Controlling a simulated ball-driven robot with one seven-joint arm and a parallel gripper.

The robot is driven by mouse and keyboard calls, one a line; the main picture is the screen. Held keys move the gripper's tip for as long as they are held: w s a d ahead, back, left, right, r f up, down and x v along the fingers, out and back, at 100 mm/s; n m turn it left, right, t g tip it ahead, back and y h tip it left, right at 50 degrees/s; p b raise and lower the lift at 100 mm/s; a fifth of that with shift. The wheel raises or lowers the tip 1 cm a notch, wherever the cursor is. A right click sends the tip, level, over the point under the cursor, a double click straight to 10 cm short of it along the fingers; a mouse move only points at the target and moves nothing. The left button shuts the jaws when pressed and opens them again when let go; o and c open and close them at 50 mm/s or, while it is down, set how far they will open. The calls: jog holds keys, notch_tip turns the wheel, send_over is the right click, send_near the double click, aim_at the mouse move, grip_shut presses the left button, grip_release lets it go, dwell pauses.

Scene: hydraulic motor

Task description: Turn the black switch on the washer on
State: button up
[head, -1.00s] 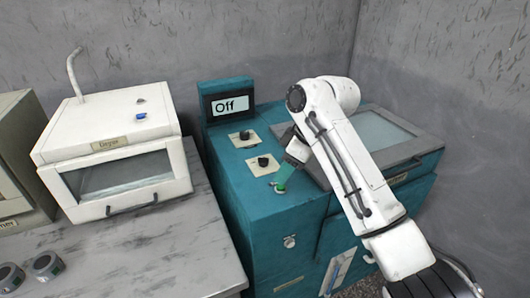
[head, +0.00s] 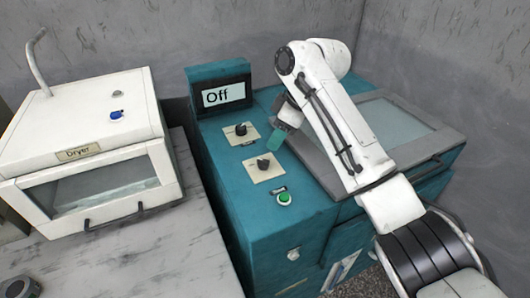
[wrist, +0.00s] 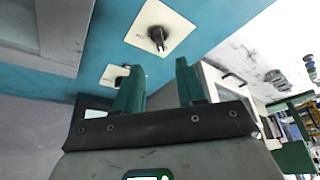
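The teal washer (head: 222,172) stands in the middle of the head view, with a display (head: 224,95) reading "Off". Two black switches on cream plates sit on its top: a rear one (head: 240,129) and a front one (head: 264,163). In the wrist view, one black switch (wrist: 158,36) shows beyond the fingertips and another (wrist: 120,82) is partly hidden behind the left finger. My gripper (head: 274,138) is above the washer top, just right of the switches. In the wrist view my gripper (wrist: 160,75) has its two green fingers apart, with nothing between them.
A green button (head: 284,198) sits at the washer's front edge. The washer's grey-framed glass lid (head: 398,130) lies to the right, below my arm. A white dryer (head: 85,140) stands on a grey marbled counter (head: 150,262) at left. Grey walls close off the back.

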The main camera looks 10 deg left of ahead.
aim_at(264, 160)
jog(key=x, duration=0.9)
jog(key=shift+d, duration=0.1)
grip_shut()
